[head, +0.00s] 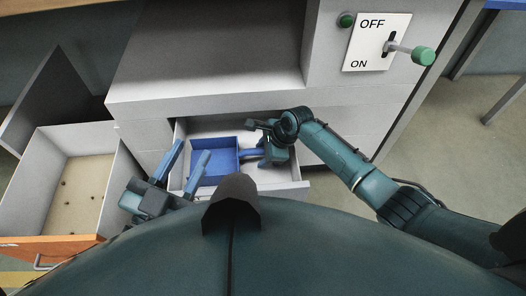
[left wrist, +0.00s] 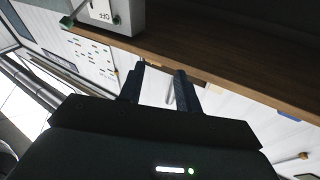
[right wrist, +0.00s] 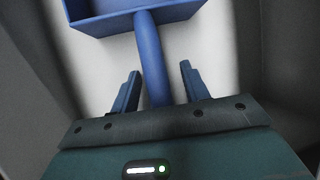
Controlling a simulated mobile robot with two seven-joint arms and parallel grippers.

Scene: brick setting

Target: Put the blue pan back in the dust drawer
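The blue pan (head: 222,158) lies inside the open white drawer (head: 293,190), with its handle pointing right. In the right wrist view, the pan (right wrist: 130,20) is at the top and its blue handle (right wrist: 153,62) runs down between my fingers. My right gripper (head: 262,140) is down at the handle. In that wrist view, my right gripper (right wrist: 160,85) is open, with gaps on both sides of the handle. My left gripper (head: 184,168) is open and empty, above the drawer's left front; its open fingers (left wrist: 158,85) also show in the left wrist view.
An open bin (head: 85,185) with an orange front and dark bits on its beige floor stands at left. The grey-white cabinet (head: 210,90) rises behind the drawer. An OFF/ON panel (head: 376,42) with a green-knobbed lever (head: 423,55) is at upper right. Floor at right is clear.

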